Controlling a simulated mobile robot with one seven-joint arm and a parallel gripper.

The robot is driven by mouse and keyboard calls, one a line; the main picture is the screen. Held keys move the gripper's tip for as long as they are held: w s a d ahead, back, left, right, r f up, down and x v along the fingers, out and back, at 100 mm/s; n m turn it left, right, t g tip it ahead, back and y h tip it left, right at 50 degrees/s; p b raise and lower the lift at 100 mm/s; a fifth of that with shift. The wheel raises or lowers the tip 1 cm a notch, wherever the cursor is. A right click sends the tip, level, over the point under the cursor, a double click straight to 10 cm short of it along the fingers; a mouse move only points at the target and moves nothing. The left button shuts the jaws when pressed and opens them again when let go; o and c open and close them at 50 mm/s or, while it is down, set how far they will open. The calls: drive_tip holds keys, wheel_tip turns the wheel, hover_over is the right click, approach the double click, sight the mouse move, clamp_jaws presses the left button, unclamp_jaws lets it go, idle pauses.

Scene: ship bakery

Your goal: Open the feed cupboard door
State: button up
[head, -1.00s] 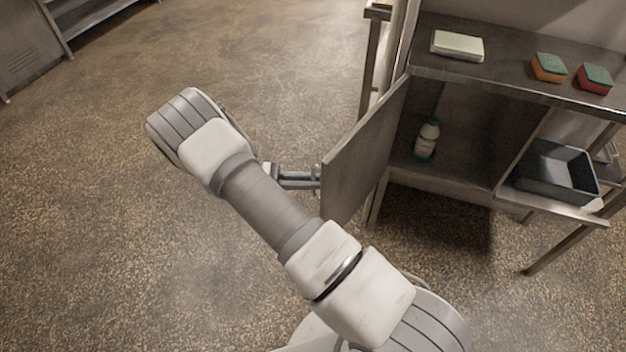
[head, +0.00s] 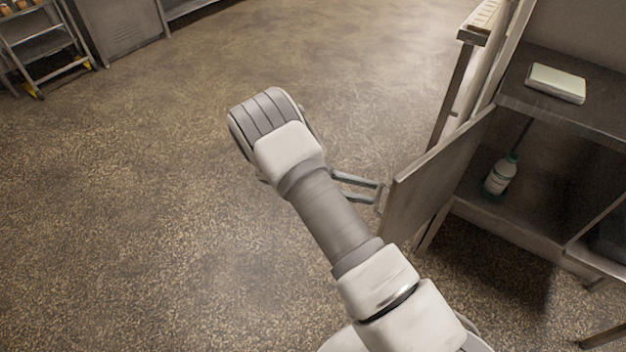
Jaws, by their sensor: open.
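The feed cupboard door (head: 432,182) stands swung wide open on its left side, a flat grey panel seen at a slant. The cupboard (head: 555,240) is open behind it, and a white bottle with a green cap and label (head: 500,176) stands inside on its floor. My gripper (head: 380,193) is open at the outer side of the door, near its free edge. Its two fingers point right toward the door. I cannot tell whether they touch it. The handle is not clearly visible.
A dark tray (head: 608,240) is at the right edge. A narrow rack stands left of the cupboard. A step ladder (head: 50,50) is far left. The floor (head: 130,200) on the left is clear.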

drive_tip(key=b+v, duration=0.4)
drive_tip(key=v, duration=1)
drive_tip(key=shift+w+a, duration=0.1)
drive_tip(key=shift+w, duration=0.05)
idle(0.4)
